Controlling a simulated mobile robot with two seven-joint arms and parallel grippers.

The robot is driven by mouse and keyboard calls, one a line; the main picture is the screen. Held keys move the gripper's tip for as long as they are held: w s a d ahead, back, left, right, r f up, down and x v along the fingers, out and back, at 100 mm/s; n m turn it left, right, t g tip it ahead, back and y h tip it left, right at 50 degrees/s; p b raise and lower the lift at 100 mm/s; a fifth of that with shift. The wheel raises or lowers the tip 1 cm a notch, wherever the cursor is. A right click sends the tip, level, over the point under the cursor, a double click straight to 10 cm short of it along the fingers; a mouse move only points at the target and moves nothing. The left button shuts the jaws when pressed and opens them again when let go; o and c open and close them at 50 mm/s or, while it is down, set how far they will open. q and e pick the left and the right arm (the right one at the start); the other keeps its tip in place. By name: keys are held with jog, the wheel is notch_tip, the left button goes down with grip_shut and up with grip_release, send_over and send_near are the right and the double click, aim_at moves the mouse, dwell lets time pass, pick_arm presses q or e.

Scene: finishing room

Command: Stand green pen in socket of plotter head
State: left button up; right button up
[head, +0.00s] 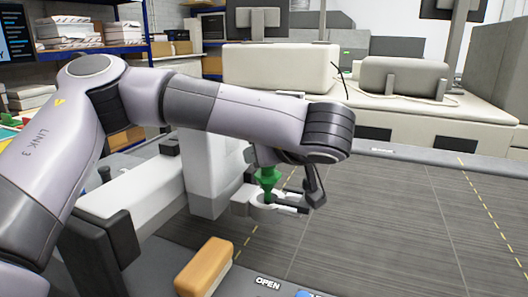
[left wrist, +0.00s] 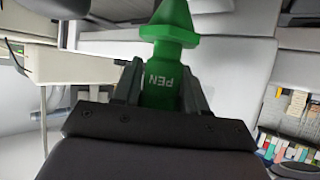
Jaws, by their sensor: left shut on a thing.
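The green pen (head: 268,177) is upright at the white plotter head (head: 207,185). Its lower end is at the ring-shaped socket (head: 258,207) on the head's right side; I cannot tell how deep it sits. My left gripper (head: 283,190) reaches in from the left, over the head, and is shut on the pen. The fingers and arm hide part of the pen and socket. My right gripper is not in view.
A white gantry beam (head: 135,192) runs left from the head. An orange-tan block (head: 204,267) lies in front, beside an "OPEN" label (head: 267,283). The dark plotter bed (head: 400,215) to the right is clear. Large pale machines (head: 280,68) stand behind.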

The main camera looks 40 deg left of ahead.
aim_at(272, 170)
pick_arm(q)
jog(key=shift+f, duration=0.15)
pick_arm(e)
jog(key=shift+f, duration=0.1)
pick_arm(q)
jog(key=shift+f+b, duration=1.2)
jog(key=shift+f, duration=0.65)
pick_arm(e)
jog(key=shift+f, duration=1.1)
pick_arm(q)
jog(key=o, duration=1.1)
jog(key=shift+o, duration=0.2)
jog(key=v, duration=0.5)
jog(key=shift+s+d+r, duration=0.1)
jog(key=shift+d+r, duration=0.15)
jog(key=shift+s+d+r, duration=0.3)
jog(key=shift+s+d, duration=0.05)
jog(key=shift+d, duration=0.2)
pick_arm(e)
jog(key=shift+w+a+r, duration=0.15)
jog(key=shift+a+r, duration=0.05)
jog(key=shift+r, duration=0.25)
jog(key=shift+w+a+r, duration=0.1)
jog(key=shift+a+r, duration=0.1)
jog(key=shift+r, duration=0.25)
